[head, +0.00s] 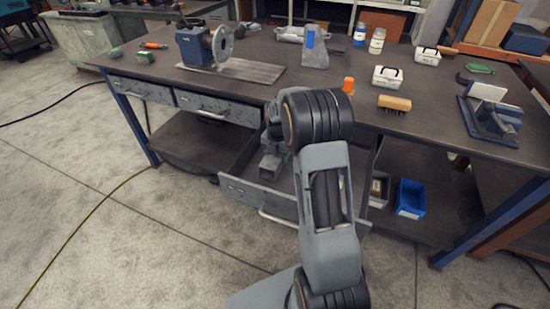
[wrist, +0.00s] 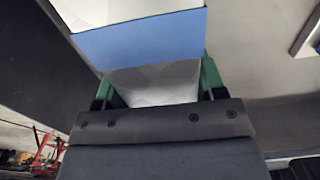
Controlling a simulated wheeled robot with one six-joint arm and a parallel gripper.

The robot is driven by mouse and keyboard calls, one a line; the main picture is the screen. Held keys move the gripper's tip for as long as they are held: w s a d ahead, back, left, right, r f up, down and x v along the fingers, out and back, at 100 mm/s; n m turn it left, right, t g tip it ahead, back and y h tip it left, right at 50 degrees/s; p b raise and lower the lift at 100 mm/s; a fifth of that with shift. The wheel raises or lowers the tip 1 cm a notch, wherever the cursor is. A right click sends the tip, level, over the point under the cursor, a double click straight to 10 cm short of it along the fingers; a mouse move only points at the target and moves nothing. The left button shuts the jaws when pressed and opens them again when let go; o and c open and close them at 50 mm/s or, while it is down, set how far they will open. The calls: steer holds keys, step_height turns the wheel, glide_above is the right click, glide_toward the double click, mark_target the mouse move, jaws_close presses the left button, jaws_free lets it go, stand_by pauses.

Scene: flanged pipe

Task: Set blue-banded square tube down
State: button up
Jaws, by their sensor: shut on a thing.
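The blue-banded square tube (wrist: 140,42) fills the upper middle of the wrist view, pale grey-white with a broad blue band. My gripper (wrist: 157,82) is shut on it, with a green-edged finger on each side just below the band. In the head view my arm reaches down over an open drawer, and my own links largely hide the gripper. A grey square-ended piece (head: 270,166) shows in the drawer area left of my arm; I cannot tell whether it is the held tube. The tube's far end is out of view.
The open drawer (head: 252,196) juts out below the bench (head: 150,62). On the bench are a blue flanged fixture (head: 196,46), an orange cone (head: 348,85), a brush (head: 394,103) and white boxes (head: 388,77). A blue bin (head: 410,198) sits on the lower shelf.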

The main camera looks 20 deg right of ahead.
steer(key=shift+f, duration=0.35)
steer(key=shift+f, duration=0.1)
steer(key=o, duration=1.2)
steer(key=shift+f, duration=0.1)
steer(key=shift+o, duration=0.2)
step_height(320, 180, up, 12)
steer(key=shift+p, duration=0.9)
steer(key=s+a+r+m+t, duration=0.1)
steer(key=s+a+m, duration=0.4)
steer(key=s+m, duration=0.6)
steer(key=s+a+r+m+t, duration=0.2)
steer(key=s+a+m, duration=0.4)
steer(key=s+m, duration=0.4)
steer(key=m, duration=0.5)
steer(key=shift+s+a+r+m, duration=0.15)
steer(key=shift+s+r+m, duration=0.15)
steer(key=shift+s+m, duration=0.1)
